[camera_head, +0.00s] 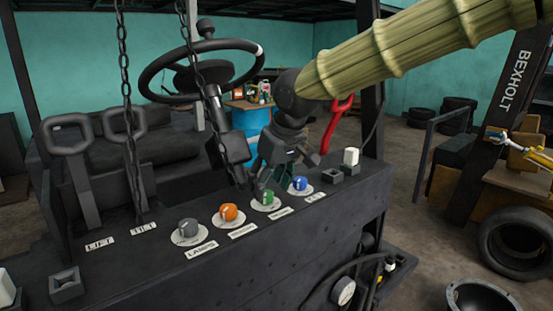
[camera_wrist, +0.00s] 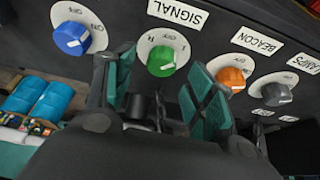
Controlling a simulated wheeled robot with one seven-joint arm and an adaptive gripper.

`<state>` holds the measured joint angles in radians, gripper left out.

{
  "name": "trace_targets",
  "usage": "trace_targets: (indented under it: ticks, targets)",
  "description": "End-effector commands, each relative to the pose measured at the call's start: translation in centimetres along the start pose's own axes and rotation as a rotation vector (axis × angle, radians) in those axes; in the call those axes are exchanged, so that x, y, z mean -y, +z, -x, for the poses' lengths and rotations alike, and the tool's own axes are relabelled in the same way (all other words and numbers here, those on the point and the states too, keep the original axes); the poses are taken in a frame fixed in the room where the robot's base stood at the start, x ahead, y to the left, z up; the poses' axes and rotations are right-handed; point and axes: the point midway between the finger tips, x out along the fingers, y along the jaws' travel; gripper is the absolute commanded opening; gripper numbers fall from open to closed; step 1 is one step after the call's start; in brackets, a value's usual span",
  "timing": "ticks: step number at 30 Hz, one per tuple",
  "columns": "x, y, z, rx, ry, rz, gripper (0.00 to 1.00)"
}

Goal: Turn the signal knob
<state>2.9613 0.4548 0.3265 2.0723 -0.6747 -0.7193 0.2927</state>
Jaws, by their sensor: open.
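The signal knob (camera_head: 268,198) is green on a round white plate, on the dark panel in the head view. In the wrist view the green knob (camera_wrist: 161,60) sits below its SIGNAL label (camera_wrist: 178,12), with a white mark on its lower edge. My gripper (camera_head: 276,178) is open and points down just above and behind the green knob. In the wrist view the two teal-padded fingers (camera_wrist: 163,88) stand apart, one on either side of the knob in the picture. I cannot tell whether they touch it.
The blue knob (camera_head: 300,184) is close on the right; the orange knob (camera_head: 229,213) and grey knob (camera_head: 188,227) are on the left. A white switch (camera_head: 351,156) stands at the panel's right. The steering wheel (camera_head: 202,68), chain (camera_head: 194,48) and levers (camera_head: 78,160) rise nearby.

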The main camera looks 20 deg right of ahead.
Motion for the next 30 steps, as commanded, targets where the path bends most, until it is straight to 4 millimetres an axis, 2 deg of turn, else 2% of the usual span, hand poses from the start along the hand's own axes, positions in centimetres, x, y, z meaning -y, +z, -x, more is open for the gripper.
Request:
trace_targets:
  ticks: [10, 24, 30]
  targets:
    - [0.0, 0.0, 2.3, -0.001, -0.003, 0.001, 0.55]
    - [-0.1, -0.1, 7.8, -0.002, -0.001, 0.001, 0.55]
    - [0.0, -0.1, 9.3, -0.002, -0.001, 0.002, 0.55]
